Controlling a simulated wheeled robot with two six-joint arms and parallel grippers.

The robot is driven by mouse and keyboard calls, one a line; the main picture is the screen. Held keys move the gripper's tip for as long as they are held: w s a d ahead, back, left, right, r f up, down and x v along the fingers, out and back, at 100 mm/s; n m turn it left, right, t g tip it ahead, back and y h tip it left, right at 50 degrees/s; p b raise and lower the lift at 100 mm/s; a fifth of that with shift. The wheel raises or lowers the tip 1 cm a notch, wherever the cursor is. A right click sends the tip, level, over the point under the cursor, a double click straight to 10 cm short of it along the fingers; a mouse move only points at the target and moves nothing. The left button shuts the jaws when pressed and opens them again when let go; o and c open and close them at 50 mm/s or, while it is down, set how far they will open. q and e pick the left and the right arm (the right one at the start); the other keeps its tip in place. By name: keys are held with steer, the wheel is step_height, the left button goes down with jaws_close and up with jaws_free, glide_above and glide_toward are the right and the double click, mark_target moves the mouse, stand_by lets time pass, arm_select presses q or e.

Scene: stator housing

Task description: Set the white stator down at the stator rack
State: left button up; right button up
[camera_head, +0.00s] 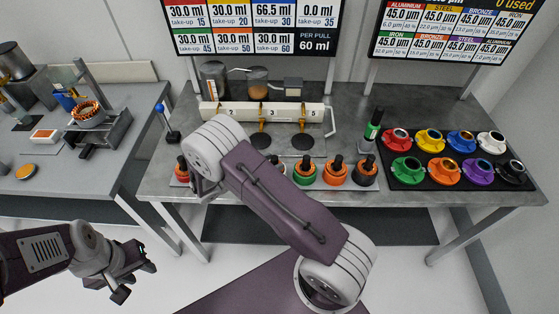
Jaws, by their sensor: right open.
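A white flanged round part (491,142) sits at the back right of the black rack (436,183) on the bench's right side; I cannot tell whether it is the white stator. A copper-wound stator (88,112) stands in a fixture on the left bench. My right gripper (205,192) is open at the front left of the middle bench, beside a red-and-black container (182,168); my own wrist hides much of it. My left gripper (130,275) hangs low in front of the left bench, away from all parts. I see no stator in it, and its jaw opening is unclear.
Several coloured flanged parts fill the black rack. Several black-topped containers (335,172) line the middle bench's front edge. A white numbered dispenser (265,112) stands behind them. A dark green bottle (373,124) stands left of the rack. A gap separates the benches.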

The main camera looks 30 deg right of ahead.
steer(key=v, duration=0.7)
steer(key=s+a+m+g+y, duration=0.2)
steer(key=s+m+y, duration=1.1)
steer(key=m, duration=0.8)
steer(key=shift+s+r+b, duration=0.35)
steer(key=shift+s+r, duration=0.05)
steer(key=shift+s, duration=0.3)
steer(key=shift+s, duration=0.15)
